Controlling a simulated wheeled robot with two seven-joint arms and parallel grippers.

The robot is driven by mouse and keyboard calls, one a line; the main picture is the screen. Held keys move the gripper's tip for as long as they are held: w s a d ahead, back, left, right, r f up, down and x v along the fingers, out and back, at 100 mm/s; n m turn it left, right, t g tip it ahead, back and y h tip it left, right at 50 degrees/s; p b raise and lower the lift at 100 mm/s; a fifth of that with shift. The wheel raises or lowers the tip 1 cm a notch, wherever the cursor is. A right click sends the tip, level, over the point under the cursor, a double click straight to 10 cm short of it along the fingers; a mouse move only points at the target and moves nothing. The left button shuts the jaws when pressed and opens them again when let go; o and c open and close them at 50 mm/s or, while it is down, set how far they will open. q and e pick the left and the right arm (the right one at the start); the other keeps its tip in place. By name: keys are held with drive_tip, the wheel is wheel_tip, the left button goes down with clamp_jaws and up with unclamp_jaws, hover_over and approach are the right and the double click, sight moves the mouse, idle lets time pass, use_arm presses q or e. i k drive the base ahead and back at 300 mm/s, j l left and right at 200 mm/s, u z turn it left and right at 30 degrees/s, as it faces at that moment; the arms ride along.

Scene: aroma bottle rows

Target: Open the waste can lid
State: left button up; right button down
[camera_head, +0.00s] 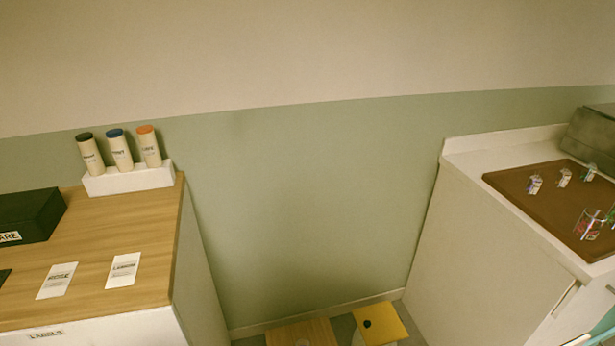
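A yellow square lid (385,324) with a small black knob shows low in the gap between the two counters, at the bottom edge of the head view. It looks flat on top, and a pale rounded edge, perhaps the waste can's body, shows just below it. Most of what is under the lid is cut off by the frame. Neither of my grippers is in view.
A wooden surface (298,334) lies left of the lid. The left counter (105,225) holds a white rack (130,179) with three capped tubes, two label cards and a dark box (28,216). The right counter (480,166) holds a brown tray (530,201) with small bottles and glassware.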

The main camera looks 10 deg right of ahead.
sight(379, 324)
drive_tip(key=z, duration=0.95)
